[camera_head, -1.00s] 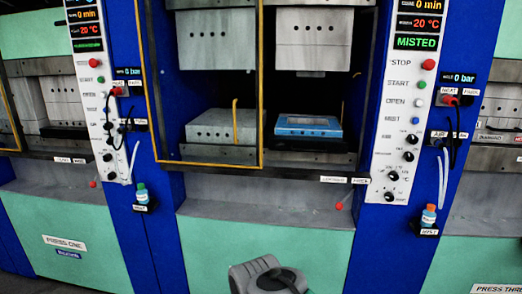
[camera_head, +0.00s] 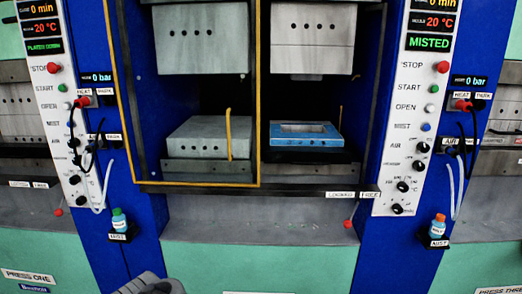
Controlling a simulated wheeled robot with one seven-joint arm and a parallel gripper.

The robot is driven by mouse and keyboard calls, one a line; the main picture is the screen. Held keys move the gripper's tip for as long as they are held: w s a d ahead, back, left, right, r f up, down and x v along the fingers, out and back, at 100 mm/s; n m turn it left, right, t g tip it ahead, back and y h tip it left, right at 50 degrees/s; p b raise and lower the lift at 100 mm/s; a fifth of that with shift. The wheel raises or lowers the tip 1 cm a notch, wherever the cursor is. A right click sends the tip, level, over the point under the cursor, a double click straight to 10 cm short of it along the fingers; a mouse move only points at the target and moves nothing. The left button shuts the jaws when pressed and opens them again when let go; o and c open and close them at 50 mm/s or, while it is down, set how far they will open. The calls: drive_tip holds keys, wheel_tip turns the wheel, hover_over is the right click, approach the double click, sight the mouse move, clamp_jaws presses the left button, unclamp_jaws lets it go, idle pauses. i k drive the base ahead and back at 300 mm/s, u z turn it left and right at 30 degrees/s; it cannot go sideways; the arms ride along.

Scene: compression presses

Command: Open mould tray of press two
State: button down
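The middle press stands open in the centre, between the signs for press one and press three. In its right half a blue-framed mould tray (camera_head: 305,134) with a pale recessed top sits on a dark lower bed. An upper grey block (camera_head: 312,40) hangs well above it. In the left half a grey block (camera_head: 210,137) lies behind a yellow-edged frame (camera_head: 257,100), with an upright yellow bar (camera_head: 229,134) at its right. A red-knobbed lever (camera_head: 348,222) sits below the LOCKED and FREE labels. A grey part of my arm shows at the bottom edge; my gripper's fingers are out of frame.
The right control panel (camera_head: 407,120) reads MISTED and 20 °C. The left panel (camera_head: 53,100) shows a green status line. Mist bottles stand on small shelves at left (camera_head: 119,221) and right (camera_head: 438,227). Cables and hoses hang beside both panels.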

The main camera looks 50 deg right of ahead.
sight(295, 142)
drive_tip(key=z, duration=0.25)
drive_tip(key=i, duration=0.75)
drive_tip(key=z, duration=1)
drive_tip(key=i, duration=0.4)
drive_tip(key=z, duration=0.45)
